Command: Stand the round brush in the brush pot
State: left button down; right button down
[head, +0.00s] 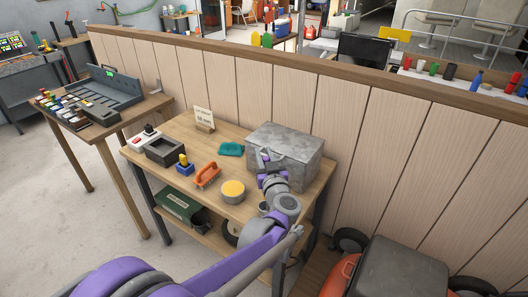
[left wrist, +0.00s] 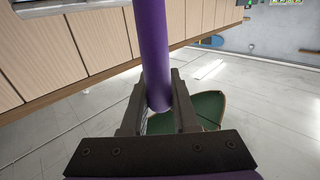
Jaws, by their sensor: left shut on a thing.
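My left gripper (head: 265,162) is over the right part of the workbench, in front of the grey metal box in the head view. In the left wrist view its dark fingers (left wrist: 160,103) are closed on a smooth purple rod (left wrist: 151,45), which looks like the round brush's handle. The rod's lower end shows between the fingers; its other end runs out of the top of the picture, so no bristles show. A small grey round thing (head: 263,207) at the bench's front, partly hidden by my arm, may be the brush pot; I cannot be sure. My right gripper is not in view.
The bench (head: 222,207) also holds a metal box (head: 290,143), a yellow-topped tin (head: 232,190), an orange brush (head: 207,175), a teal cloth (head: 231,149), a dark open box (head: 165,150) and a card (head: 203,116). A panelled wall (head: 340,130) stands behind.

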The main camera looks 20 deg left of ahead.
pick_arm(q)
notch_tip(320, 180, down, 7)
jog(key=b, duration=0.4)
jog(key=shift+b, duration=0.3)
jog(key=c, duration=0.6)
grip_release()
jog(key=shift+d, duration=0.1)
jog(key=v, duration=1)
jog(key=shift+s+d+b, duration=0.2)
jog(key=shift+s+b, duration=0.15)
jog(key=shift+b, duration=0.05)
